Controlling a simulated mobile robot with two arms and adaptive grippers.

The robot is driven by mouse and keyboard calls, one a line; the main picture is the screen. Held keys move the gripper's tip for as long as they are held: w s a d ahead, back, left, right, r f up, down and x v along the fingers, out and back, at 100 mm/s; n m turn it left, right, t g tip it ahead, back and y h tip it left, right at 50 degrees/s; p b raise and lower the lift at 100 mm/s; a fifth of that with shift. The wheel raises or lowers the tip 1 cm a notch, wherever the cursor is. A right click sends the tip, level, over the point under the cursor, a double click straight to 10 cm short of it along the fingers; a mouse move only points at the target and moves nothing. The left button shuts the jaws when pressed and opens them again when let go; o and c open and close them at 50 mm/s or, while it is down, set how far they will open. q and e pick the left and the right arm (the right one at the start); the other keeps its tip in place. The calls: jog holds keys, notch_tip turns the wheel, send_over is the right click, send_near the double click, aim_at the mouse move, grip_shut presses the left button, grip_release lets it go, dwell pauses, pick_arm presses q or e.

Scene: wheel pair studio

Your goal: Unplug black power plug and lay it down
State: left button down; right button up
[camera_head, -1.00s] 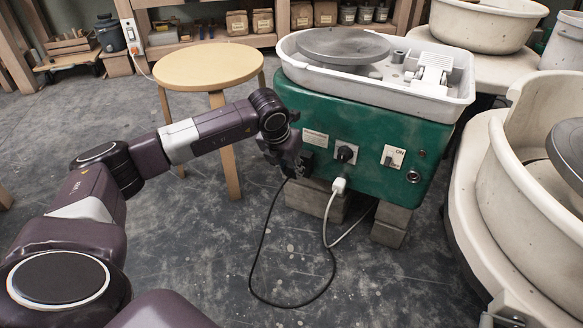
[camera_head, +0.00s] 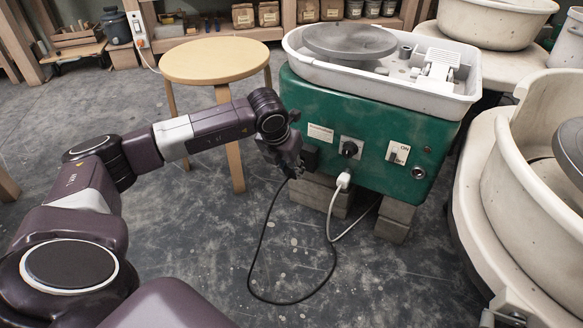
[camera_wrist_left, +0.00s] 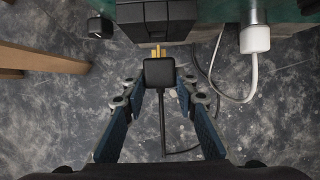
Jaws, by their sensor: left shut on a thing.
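The black power plug (camera_wrist_left: 160,73) is between the fingers of my left gripper (camera_wrist_left: 158,88) in the left wrist view. Its brass prongs show in a gap between the plug and the black socket box (camera_wrist_left: 155,18), which sits on the green wheel housing (camera_head: 370,130). The prong tips are at or just by the socket's edge; I cannot tell if they still touch it. A black cable (camera_wrist_left: 162,125) runs from the plug. In the head view my left gripper (camera_head: 291,165) is beside the socket box (camera_head: 310,156) and mostly hides the plug. My right gripper is not in view.
A white plug (camera_head: 343,181) with its cable hangs from the housing, right of the socket. A round wooden stool (camera_head: 214,62) stands behind my left arm. Grey blocks (camera_head: 393,218) support the housing. Open floor lies in front.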

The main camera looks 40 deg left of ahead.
pick_arm(q)
jog(key=shift+s+d, duration=0.1)
jog(key=shift+s, duration=0.65)
jog(key=shift+r, duration=0.1)
